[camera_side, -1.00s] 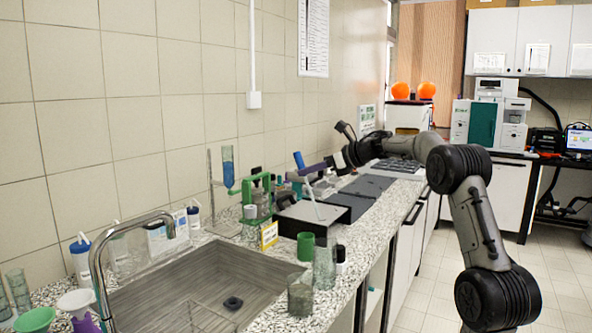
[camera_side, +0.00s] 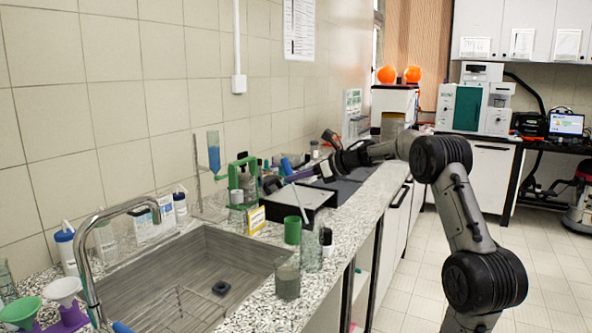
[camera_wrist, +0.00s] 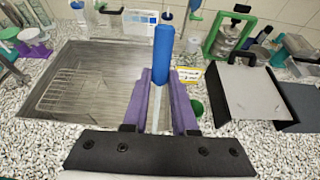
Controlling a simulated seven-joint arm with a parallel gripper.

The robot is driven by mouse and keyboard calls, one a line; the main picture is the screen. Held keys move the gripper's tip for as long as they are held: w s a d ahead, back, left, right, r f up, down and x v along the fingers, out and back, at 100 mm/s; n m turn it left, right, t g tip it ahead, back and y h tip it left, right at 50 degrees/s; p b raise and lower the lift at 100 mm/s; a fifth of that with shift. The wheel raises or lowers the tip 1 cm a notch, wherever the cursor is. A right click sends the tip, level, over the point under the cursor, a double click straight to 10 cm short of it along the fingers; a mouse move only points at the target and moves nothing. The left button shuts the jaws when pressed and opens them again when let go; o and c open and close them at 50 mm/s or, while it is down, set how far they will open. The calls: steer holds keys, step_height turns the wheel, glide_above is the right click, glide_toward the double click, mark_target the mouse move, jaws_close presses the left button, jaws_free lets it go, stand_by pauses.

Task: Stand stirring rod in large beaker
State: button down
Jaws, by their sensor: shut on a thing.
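My gripper (camera_wrist: 160,115) has purple fingers and is shut on the stirring rod, which has a thick blue handle (camera_wrist: 163,55) and a thin pale shaft. In the side view my gripper (camera_side: 306,173) is above the counter, with the blue handle above the fingers and the shaft (camera_side: 300,203) hanging below, slightly tilted. A tall clear beaker (camera_side: 311,248) stands near the counter's front edge, below and nearer the camera than the rod. A shorter greyish beaker (camera_side: 287,279) stands beside it. I cannot make out either beaker in the wrist view.
A green cup (camera_side: 292,231) stands just behind the tall beaker, with a dark-capped bottle (camera_side: 326,240) beside it. A black-sided box with a grey top (camera_side: 315,194) lies behind. The sink (camera_side: 200,268) is left. A green-framed stand (camera_side: 243,182) is behind.

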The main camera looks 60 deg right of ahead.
steer(key=shift+s+f, duration=0.6)
steer(key=shift+f, duration=0.8)
steer(key=shift+s+f, duration=0.65)
steer(key=shift+f, duration=0.8)
steer(key=shift+s+f, duration=0.6)
steer(key=shift+f, duration=0.8)
steer(key=c, duration=0.6)
jaws_free()
steer(key=s+r, duration=0.1)
steer(key=r, duration=0.2)
steer(key=s+r, duration=0.2)
steer(key=r, duration=0.1)
steer(key=s+r, duration=0.1)
steer(key=r, duration=0.2)
steer(key=shift+s, duration=0.3)
